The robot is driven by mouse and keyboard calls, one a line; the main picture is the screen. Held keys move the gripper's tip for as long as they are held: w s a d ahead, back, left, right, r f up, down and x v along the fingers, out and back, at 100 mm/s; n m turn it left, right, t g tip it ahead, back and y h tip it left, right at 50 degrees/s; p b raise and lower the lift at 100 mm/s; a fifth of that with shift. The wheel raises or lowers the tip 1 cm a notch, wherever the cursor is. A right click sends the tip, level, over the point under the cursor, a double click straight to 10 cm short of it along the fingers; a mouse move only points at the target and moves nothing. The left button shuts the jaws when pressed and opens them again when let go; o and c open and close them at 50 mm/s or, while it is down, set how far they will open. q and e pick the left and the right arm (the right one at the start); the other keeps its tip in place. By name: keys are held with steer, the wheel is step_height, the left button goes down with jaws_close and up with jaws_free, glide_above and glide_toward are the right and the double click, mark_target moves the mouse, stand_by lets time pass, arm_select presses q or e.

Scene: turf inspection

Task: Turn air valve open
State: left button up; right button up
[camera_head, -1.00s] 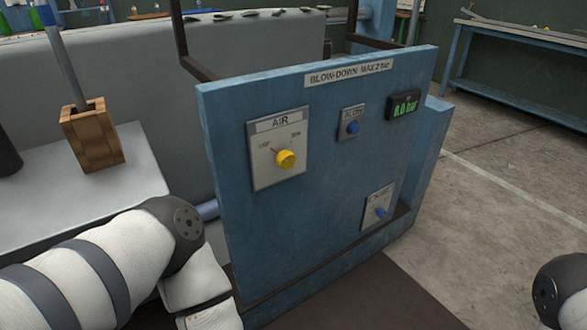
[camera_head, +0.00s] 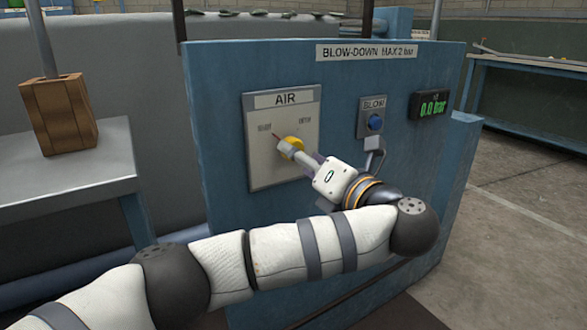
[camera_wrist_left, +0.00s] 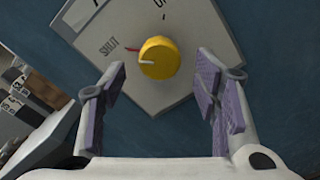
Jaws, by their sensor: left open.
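The yellow air valve knob (camera_head: 290,148) sits on a pale plate labelled AIR (camera_head: 283,98) on the blue panel. In the left wrist view the knob (camera_wrist_left: 159,58) has a pale mark turned towards the SHUT label, with a red pointer beside it. My left gripper (camera_head: 305,158) is at the knob's right side in the head view. In the wrist view my left gripper (camera_wrist_left: 160,85) is open, its purple-padded fingers spread on either side below the knob, with nothing between the pads. My right gripper is out of view.
The blue panel (camera_head: 222,130) also carries a blue BLOW button (camera_head: 375,122) and a green display (camera_head: 430,105) reading 0.0 bar. A wooden block (camera_head: 60,115) stands on a grey table (camera_head: 70,190) at left. Open floor (camera_head: 520,200) lies at right.

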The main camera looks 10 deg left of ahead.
mark_target(292, 161)
arm_select(q)
steer(key=x, duration=0.4)
steer(key=shift+r, duration=0.1)
steer(key=c, duration=1.2)
steer(key=m+p, duration=0.3)
steer(key=shift+r, duration=0.4)
steer(key=m+p, duration=0.7)
steer(key=m, duration=0.5)
steer(key=m+p, duration=0.1)
steer(key=m, duration=0.1)
steer(key=shift+f+m, duration=0.2)
steer(key=shift+m, duration=0.2)
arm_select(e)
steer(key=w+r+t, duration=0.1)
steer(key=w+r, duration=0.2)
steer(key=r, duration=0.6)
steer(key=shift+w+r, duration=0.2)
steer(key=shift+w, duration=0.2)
